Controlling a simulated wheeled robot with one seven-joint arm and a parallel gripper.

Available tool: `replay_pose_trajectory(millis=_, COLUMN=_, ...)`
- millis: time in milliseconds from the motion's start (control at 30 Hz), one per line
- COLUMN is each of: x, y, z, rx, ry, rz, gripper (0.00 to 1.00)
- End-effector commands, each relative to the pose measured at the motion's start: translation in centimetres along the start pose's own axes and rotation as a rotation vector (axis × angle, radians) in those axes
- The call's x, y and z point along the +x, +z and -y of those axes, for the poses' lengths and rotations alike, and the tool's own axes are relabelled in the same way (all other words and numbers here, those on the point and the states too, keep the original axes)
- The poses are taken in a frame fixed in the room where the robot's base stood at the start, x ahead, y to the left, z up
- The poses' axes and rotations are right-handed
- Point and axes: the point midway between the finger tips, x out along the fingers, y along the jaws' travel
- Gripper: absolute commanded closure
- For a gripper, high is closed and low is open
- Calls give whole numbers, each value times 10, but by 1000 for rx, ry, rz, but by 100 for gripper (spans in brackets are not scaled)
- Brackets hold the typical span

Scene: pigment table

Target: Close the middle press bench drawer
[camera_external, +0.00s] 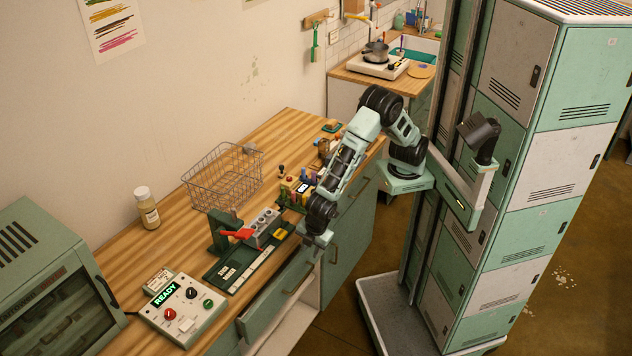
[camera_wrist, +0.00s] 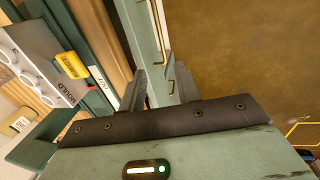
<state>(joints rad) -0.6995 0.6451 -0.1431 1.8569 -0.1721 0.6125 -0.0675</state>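The press bench drawer (camera_external: 268,306) has a green front with a metal handle (camera_external: 299,279) and stands somewhat out from the bench front. I cannot tell from these views how far out it is. My gripper (camera_external: 318,241) is over the bench's front edge, near the far end of this drawer. In the wrist view, my gripper (camera_wrist: 160,92) has its two dark fingers apart, with a green panel edge (camera_wrist: 152,45) showing between and beyond them. Nothing is held.
The wooden bench top (camera_external: 170,235) carries a green press tray (camera_external: 232,272) with a red-handled lever, a wire basket (camera_external: 222,178), a bottle (camera_external: 147,208) and a control box (camera_external: 183,308) reading READY. Tall lockers (camera_external: 505,190) stand at right.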

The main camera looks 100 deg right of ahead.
Motion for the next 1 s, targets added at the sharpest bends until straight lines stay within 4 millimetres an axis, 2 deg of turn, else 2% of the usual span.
replay_pose_trajectory(millis=100, x=0, y=0, z=0, rx=0, ry=0, rz=0, gripper=67)
replay_pose_trajectory(millis=200, x=5, y=2, z=3, rx=-12, ry=2, rz=10, gripper=95)
replay_pose_trajectory(millis=233, x=10, y=4, z=6, rx=-25, ry=5, rz=20, gripper=100)
replay_pose_trajectory(millis=367, x=48, y=26, z=32, rx=-148, ry=37, rz=129, gripper=100)
replay_pose_trajectory(millis=500, x=101, y=67, z=66, rx=-382, ry=129, rz=333, gripper=100)
replay_pose_trajectory(millis=700, x=155, y=114, z=91, rx=-721, ry=340, rz=626, gripper=100)
replay_pose_trajectory(millis=867, x=184, y=129, z=104, rx=-966, ry=569, rz=828, gripper=100)
replay_pose_trajectory(millis=1000, x=198, y=128, z=118, rx=-1135, ry=789, rz=962, gripper=100)
